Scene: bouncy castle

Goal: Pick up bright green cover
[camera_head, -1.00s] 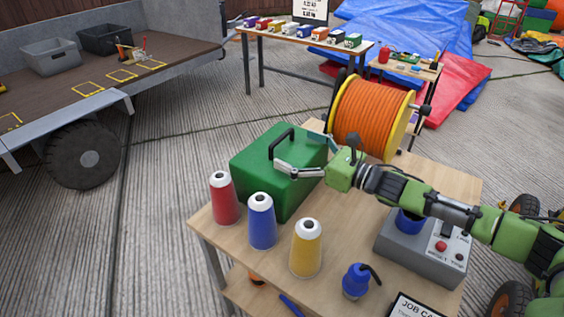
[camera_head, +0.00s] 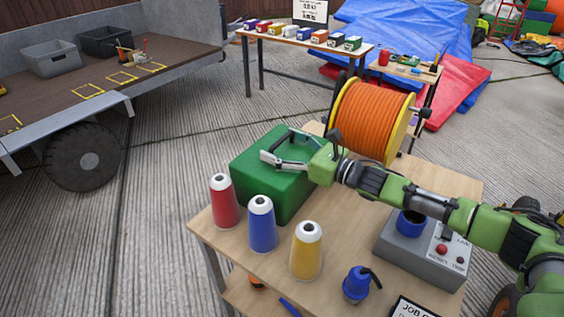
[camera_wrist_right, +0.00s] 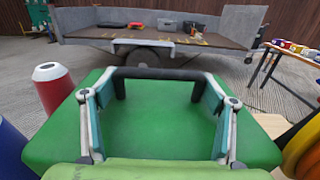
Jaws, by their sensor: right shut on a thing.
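The bright green cover (camera_head: 262,185) is a box shape with a black handle on top. It stands at the back left of the wooden table. My right gripper (camera_head: 283,150) is over its top, with its fingers at the black handle. In the right wrist view the cover (camera_wrist_right: 150,132) fills the lower middle, and the handle (camera_wrist_right: 157,73) spans between the two fingers of my gripper (camera_wrist_right: 157,85). The fingers are wide apart and shut on the handle. What lies under the cover is hidden. My left gripper is not in view.
Red (camera_head: 224,203), blue (camera_head: 262,226) and yellow (camera_head: 306,253) spools stand in front of the cover. A large orange cable reel (camera_head: 368,118) is close behind my right wrist. A grey control box (camera_head: 425,250) and blue plug (camera_head: 356,284) are at the right front.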

